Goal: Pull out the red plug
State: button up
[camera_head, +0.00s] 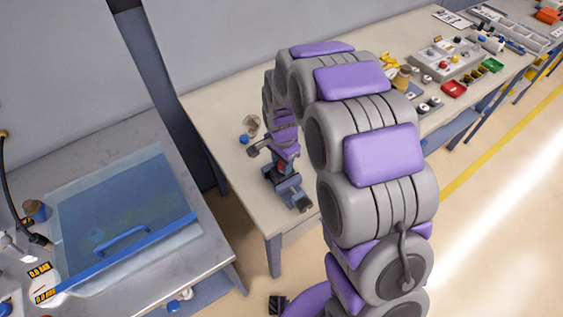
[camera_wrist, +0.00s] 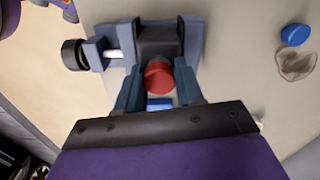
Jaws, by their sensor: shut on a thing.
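The red plug (camera_wrist: 158,76) shows in the wrist view between the two fingers of my gripper (camera_wrist: 160,95), at the mouth of a dark block clamped in a blue vise (camera_wrist: 193,40). My gripper is shut on the plug. How far the plug sits in the block I cannot tell. In the head view the vise (camera_head: 291,191) stands near the front left corner of the beige table, with my gripper (camera_head: 281,163) above it. Only a small red patch of the plug (camera_head: 281,164) shows there.
A blue cap (camera_wrist: 295,35) and a clear cup-like piece (camera_wrist: 296,66) lie beside the vise. A grey bench with a blue-handled transparent cover (camera_head: 120,205) stands at the left. Trays and small parts (camera_head: 446,60) crowd the table's far right end.

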jog(key=shift+w, duration=0.1)
jog(key=shift+c, duration=1.2)
jog(key=shift+r, duration=0.45)
jog(key=shift+r+p, duration=1)
jog(key=shift+r, duration=1.05)
